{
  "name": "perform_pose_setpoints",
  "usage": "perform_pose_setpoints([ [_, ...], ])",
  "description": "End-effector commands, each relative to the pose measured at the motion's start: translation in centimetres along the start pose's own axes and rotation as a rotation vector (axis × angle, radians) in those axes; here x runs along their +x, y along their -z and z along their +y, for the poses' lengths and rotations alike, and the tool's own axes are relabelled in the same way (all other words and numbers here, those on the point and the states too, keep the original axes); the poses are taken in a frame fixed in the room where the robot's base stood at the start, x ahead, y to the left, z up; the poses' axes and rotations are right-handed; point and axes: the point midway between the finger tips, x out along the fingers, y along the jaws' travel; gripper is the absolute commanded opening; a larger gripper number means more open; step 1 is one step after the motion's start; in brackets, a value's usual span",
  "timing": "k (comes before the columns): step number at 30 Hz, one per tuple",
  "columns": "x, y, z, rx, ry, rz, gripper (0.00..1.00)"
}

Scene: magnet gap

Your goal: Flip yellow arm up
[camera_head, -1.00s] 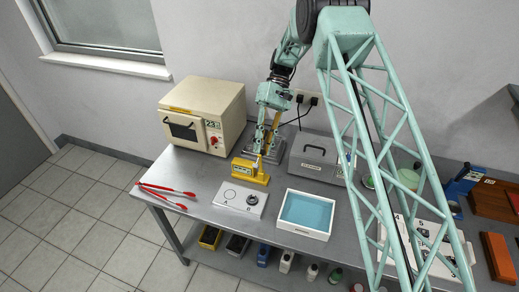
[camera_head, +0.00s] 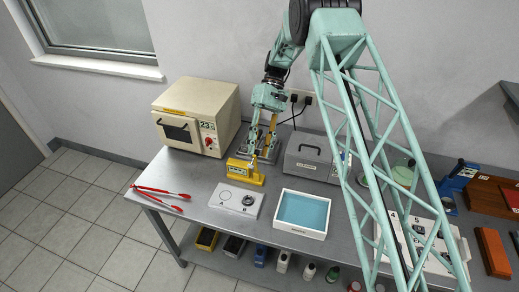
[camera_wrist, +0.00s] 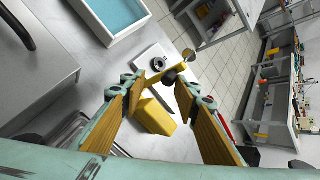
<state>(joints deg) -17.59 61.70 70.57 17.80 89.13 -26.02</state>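The yellow device (camera_head: 245,172) stands on the metal bench behind a white plate (camera_head: 236,200). In the wrist view its yellow block (camera_wrist: 155,116) lies between and beyond my fingers. A thin yellow arm (camera_wrist: 182,68) with a dark knob (camera_wrist: 171,76) shows past the block, near the white plate. I cannot tell the arm's exact tilt. My gripper (camera_head: 261,143) is above and just behind the device; in the wrist view my gripper (camera_wrist: 160,88) has its two yellow-padded fingers wide apart, with nothing held.
A cream oven (camera_head: 196,117) stands at left and a grey case (camera_head: 308,157) at right. A white tray with blue inside (camera_head: 302,213) and red tongs (camera_head: 160,195) are near the front edge. Bare bench lies between the tongs and the plate.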

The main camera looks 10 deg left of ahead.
Motion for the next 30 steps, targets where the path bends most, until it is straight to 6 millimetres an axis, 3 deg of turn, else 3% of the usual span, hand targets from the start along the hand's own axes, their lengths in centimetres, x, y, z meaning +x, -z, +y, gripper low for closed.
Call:
perform_pose_setpoints([
  [14, -0.8, 0.0, 0.0, -0.001, -0.001, 0.002, 0.26],
  [30, -6.8, 0.1, 0.0, 0.0, 0.0, 0.003, 0.26],
])
